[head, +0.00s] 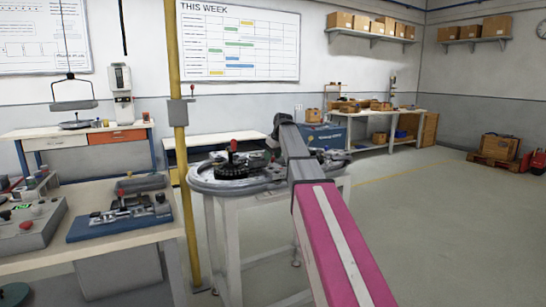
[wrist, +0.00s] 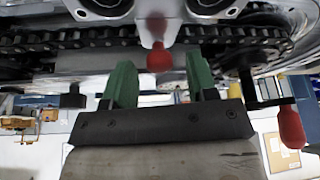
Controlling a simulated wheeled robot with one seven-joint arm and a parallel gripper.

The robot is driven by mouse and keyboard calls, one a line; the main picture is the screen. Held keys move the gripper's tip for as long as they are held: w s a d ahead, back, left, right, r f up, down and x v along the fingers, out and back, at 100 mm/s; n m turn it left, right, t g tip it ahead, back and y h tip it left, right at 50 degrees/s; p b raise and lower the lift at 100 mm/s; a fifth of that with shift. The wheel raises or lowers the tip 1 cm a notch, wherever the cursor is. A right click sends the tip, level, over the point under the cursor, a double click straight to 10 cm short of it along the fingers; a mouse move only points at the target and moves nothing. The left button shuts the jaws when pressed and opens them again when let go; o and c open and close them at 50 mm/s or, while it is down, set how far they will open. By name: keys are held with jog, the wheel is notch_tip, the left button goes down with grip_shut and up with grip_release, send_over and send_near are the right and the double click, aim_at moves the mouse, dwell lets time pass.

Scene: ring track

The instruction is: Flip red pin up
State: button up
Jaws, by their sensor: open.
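In the wrist view a red-tipped pin (wrist: 158,56) on a pale bracket shows between the two green fingers of my gripper (wrist: 161,82). The fingers are apart, with a gap on both sides of the red tip, and nothing is held. A second red knob (wrist: 291,127) on a dark lever shows at the right. In the head view the ring track (head: 205,183) stands on a pale frame, with a red knob (head: 233,146) upright on it. I cannot tell which of the wrist view's red parts this is. My arm hides the track's right part and my fingers there.
A dark chain (wrist: 70,40) and metal track parts lie close to the fingers in the wrist view. In the head view a yellow post (head: 179,120) stands left of the track, beside a bench with a blue fixture (head: 120,222).

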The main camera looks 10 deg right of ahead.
grip_shut()
jog(key=shift+r, duration=0.9)
grip_release()
jog(key=v, duration=1)
jog(key=shift+r, duration=0.4)
jog(key=shift+s, duration=0.1)
